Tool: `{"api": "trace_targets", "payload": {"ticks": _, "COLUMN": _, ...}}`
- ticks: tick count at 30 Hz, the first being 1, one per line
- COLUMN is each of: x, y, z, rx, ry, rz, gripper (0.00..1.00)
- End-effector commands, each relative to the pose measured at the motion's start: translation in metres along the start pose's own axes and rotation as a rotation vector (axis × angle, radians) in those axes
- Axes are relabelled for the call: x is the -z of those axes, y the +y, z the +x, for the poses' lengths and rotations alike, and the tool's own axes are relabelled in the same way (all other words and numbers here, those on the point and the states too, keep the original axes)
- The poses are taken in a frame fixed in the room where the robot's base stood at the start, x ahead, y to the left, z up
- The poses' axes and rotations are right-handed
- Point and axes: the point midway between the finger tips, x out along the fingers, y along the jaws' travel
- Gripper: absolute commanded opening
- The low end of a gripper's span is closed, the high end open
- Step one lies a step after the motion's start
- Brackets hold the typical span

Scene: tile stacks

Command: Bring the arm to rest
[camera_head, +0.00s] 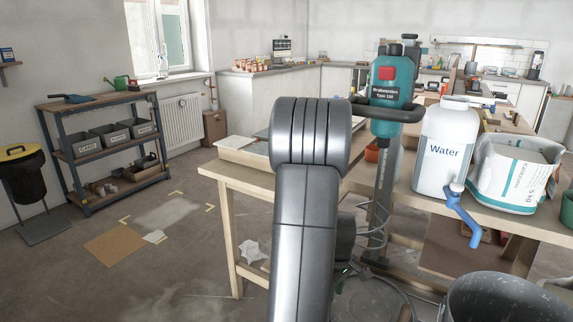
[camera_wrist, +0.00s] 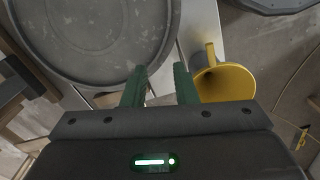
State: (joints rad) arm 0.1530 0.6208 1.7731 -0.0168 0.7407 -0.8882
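My arm rises through the middle of the head view and hides part of the table behind it. My gripper (camera_wrist: 160,88) shows in the wrist view with its two green fingers apart and nothing between them. It points down over the area beside a round grey lid or tub (camera_wrist: 85,75). The gripper's fingers do not show clearly in the head view.
A dark bucket (camera_head: 495,300) stands at the front right. A shelf (camera_head: 72,150) stands at left; the floor (camera_head: 180,270) before it is mostly open.

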Motion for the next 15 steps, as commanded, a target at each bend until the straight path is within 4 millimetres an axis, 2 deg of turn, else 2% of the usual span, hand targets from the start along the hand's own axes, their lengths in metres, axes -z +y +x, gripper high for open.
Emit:
{"api": "trace_targets", "payload": {"ticks": 1, "x": 0.001, "y": 0.001, "z": -0.015, "rx": -0.004, "ry": 0.004, "rz": 0.000, "gripper": 0.26}}
{"api": "trace_targets", "payload": {"ticks": 2, "x": 0.001, "y": 0.001, "z": -0.021, "rx": -0.004, "ry": 0.003, "rz": 0.000, "gripper": 0.26}}
{"api": "trace_targets", "payload": {"ticks": 15, "x": 0.054, "y": -0.005, "z": -0.029, "rx": 0.003, "ry": -0.002, "rz": 0.252, "gripper": 0.26}}
